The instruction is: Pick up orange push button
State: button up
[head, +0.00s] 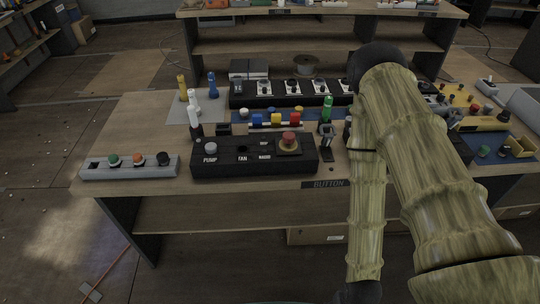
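An orange push button (138,158) sits in a grey box (100,172) at the front left of the workbench in the head view. It stands between a green button (113,159) and a black button (162,158). My arm comes in from the right, bends at the top and runs down to the bottom edge of the picture. My gripper is out of view, so its fingers cannot be seen.
A black panel (228,169) marked PUMP, FAN and RADIO stands right of the grey box, with a red mushroom button (289,138). Upright white (194,114), yellow (183,87) and blue (212,86) pieces stand behind. The bench top (135,125) behind the grey box is clear.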

aim_at(137, 160)
jog(key=z, duration=2.2)
jog(key=k, duration=1.55)
jog(key=u, duration=2.05)
jog(key=i, duration=0.1)
jog(key=u, duration=0.15)
